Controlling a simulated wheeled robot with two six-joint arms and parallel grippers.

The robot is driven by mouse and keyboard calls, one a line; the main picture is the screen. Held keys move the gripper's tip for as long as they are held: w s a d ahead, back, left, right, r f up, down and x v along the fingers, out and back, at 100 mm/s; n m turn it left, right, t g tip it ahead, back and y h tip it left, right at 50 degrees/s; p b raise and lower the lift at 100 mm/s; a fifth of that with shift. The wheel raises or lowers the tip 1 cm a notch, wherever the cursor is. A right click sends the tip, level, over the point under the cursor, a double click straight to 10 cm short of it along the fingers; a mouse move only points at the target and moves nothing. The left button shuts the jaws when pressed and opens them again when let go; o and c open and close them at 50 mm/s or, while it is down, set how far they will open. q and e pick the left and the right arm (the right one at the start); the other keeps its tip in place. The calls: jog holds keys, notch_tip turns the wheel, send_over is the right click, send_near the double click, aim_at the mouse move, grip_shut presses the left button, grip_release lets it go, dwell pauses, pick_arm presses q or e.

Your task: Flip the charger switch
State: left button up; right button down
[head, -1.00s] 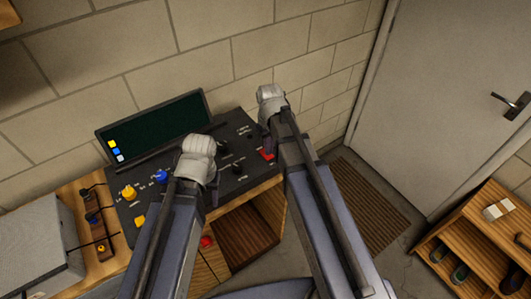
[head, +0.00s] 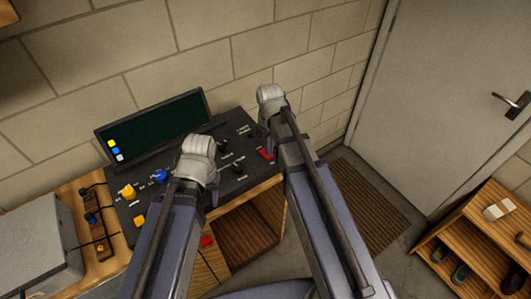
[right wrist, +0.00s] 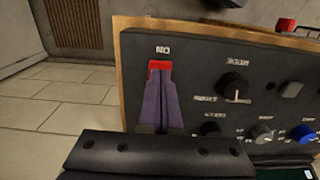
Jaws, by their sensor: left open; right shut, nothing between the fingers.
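The black control console (head: 232,184) stands against the wall. A red switch (head: 267,154) sits near its right edge. In the right wrist view the red switch (right wrist: 160,66) lies under a white label that reads upside down as ON. My right gripper (head: 264,140) is shut and empty. Its purple fingers (right wrist: 160,98) reach to the red switch and cover its lower part; I cannot tell whether they press it. My left gripper (head: 214,194) is open over the console's front edge, with its fingers partly hidden by my own wrist.
A dark screen (head: 155,128) stands at the console's back. Yellow knob (head: 129,191), blue knob (head: 161,176) and black knobs cover the panel. A power strip (head: 97,225) and a grey box (head: 40,235) lie left. A shoe rack (head: 480,240) and door (head: 450,90) are right.

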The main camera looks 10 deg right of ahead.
pick_arm(q)
jog(key=shift+f+b, duration=0.65)
jog(key=shift+f, duration=0.05)
pick_arm(e)
jog(key=shift+f, duration=0.7)
jog(key=shift+r, duration=0.1)
notch_tip(320, 180, up, 7)
jog(key=p, duration=0.7)
pick_arm(q)
notch_tip(320, 180, up, 7)
pick_arm(e)
jog(key=shift+s+a, duration=0.15)
pick_arm(q)
notch_tip(320, 180, down, 5)
jog(key=b, duration=0.4)
jog(key=shift+r+b, duration=0.1)
jog(key=shift+b, duration=0.3)
pick_arm(e)
jog(key=s+a+f, duration=0.2)
jog(key=s+a, duration=0.3)
jog(key=s, duration=0.2)
jog(key=s+a+f+h, duration=0.1)
jog(key=s+a+f, duration=0.1)
jog(key=s+a, duration=0.3)
jog(key=shift+s+f, duration=0.4)
jog(key=shift+s, duration=0.6)
